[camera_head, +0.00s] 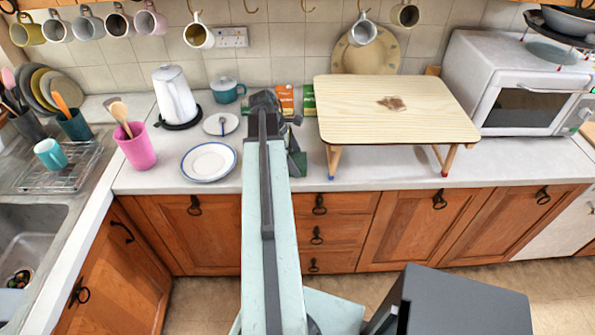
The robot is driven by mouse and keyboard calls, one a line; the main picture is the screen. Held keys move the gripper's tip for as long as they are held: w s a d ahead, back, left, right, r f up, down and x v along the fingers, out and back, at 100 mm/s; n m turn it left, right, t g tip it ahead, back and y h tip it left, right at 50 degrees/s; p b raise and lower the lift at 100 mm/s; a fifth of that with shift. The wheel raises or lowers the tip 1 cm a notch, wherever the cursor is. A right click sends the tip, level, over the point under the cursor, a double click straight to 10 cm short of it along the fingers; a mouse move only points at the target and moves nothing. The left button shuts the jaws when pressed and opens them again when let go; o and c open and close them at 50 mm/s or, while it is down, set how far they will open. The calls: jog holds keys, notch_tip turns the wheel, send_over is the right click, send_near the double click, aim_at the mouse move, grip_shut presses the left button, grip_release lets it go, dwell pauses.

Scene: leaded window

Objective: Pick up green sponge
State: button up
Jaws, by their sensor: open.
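My arm reaches forward over the counter, and my gripper (267,100) is at its far end, near the back wall. It is open, though its fingers are small, dark and seen from behind. I cannot make out a green sponge for certain. A dark green object (297,163) stands on the counter just right of my arm and is partly hidden by it. I cannot tell what it is. A green packet (309,98) stands at the back beside an orange one (285,99). My arm hides part of the counter.
A small wooden table (395,108) stands on the counter at the right, near a microwave (520,85). A white plate (208,161), kettle (174,97), teal pot (226,91) and pink cup (135,147) are at the left. Mugs hang above. The front counter strip is mostly clear.

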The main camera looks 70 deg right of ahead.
aim_at(296, 161)
jog(key=shift+s+f, duration=0.15)
jog(key=shift+f, duration=0.15)
jog(key=c, duration=1.1)
notch_tip(296, 161, up, 10)
jog(key=p, duration=1)
jog(key=shift+c, duration=0.2)
